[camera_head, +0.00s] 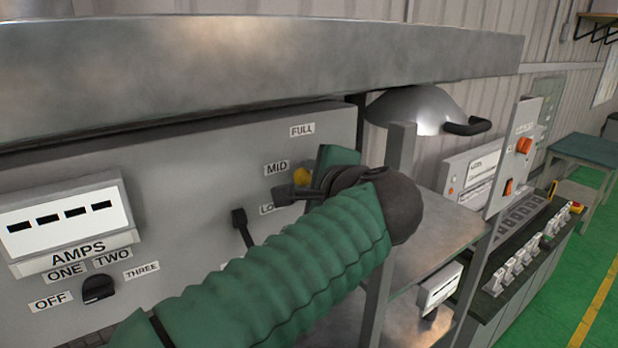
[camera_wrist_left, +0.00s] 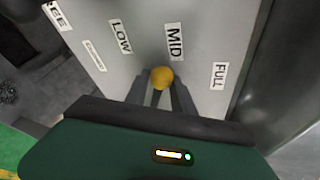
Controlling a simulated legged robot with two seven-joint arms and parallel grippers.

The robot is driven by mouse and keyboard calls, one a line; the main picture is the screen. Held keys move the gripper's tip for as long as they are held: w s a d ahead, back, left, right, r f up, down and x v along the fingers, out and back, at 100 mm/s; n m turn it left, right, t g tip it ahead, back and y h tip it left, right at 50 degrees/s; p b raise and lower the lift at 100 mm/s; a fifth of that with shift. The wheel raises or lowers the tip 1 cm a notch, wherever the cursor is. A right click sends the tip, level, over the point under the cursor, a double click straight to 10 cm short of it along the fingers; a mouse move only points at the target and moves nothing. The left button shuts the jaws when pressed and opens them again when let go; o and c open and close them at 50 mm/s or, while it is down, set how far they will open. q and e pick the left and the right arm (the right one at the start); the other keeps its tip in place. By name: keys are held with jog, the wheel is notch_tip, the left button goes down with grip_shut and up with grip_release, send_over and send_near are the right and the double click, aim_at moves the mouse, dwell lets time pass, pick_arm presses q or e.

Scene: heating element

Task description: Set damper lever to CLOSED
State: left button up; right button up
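The damper lever shows as a yellow knob (camera_head: 301,177) beside the MID label (camera_head: 276,168) on the grey panel; its shaft is mostly hidden. In the left wrist view the knob (camera_wrist_left: 162,77) sits just below the MID label (camera_wrist_left: 175,42), with LOW (camera_wrist_left: 120,36) to its left and FULL (camera_wrist_left: 219,76) to its right. My left gripper (camera_head: 290,195) is at the knob. Its dark fingers (camera_wrist_left: 160,93) reach up to the knob, one on either side; whether they grip it is unclear. My right gripper is out of view.
A dark square-tipped part (camera_head: 239,217) stands near the LOW label, partly behind my left arm. An AMPS meter (camera_head: 70,222) and rotary switch (camera_head: 98,289) are at left. A metal ledge (camera_head: 250,60) overhangs the panel. Shelving (camera_head: 455,225) stands right.

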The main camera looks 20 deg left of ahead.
pick_arm(q)
jog(key=shift+w+d+f, duration=0.1)
jog(key=shift+d, duration=0.25)
grip_shut()
jog(key=shift+w+d, duration=0.3)
jog(key=shift+d, duration=0.25)
jog(key=shift+a, duration=0.1)
